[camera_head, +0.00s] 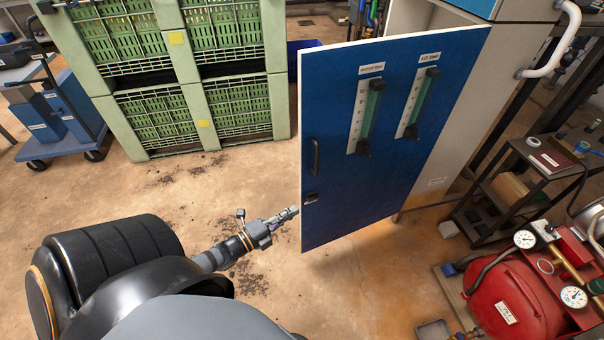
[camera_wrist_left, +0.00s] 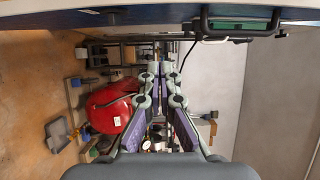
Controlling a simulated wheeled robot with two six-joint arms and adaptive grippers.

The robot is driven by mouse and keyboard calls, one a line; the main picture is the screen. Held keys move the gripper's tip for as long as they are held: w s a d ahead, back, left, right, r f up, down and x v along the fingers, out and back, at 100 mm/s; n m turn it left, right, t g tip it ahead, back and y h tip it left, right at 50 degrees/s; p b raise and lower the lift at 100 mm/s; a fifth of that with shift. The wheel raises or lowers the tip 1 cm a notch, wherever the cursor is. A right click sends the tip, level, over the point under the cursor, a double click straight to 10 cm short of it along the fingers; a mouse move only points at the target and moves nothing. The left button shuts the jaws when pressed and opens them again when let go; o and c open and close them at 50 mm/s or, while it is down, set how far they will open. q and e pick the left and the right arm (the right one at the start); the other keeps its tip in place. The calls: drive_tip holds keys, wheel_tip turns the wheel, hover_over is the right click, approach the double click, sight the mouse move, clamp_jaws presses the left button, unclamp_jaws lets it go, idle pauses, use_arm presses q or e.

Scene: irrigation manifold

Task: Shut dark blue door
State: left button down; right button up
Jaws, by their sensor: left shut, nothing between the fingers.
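The dark blue door (camera_head: 335,110) stands open on the cabinet (camera_head: 510,90) in the head view. Its face carries two clear gauge tubes and a black handle (camera_head: 314,157) near its free left edge. My left gripper (camera_head: 292,212) is shut and empty, just left of the door's lower free edge; whether it touches the door I cannot tell. My right gripper is in neither view.
A red tank (camera_head: 505,300) with gauges stands at the lower right, beside a dark shelf cart (camera_head: 515,190). Stacked green crates (camera_head: 190,75) stand at the back left, near a blue trolley (camera_head: 60,135).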

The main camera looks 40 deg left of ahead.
sight(309, 189)
use_arm(q)
drive_tip(key=w+b, duration=0.3)
drive_tip(key=w, duration=0.7)
drive_tip(key=shift+w, duration=0.25)
drive_tip(key=shift+w+a, duration=0.2)
drive_tip(key=shift+a, duration=0.2)
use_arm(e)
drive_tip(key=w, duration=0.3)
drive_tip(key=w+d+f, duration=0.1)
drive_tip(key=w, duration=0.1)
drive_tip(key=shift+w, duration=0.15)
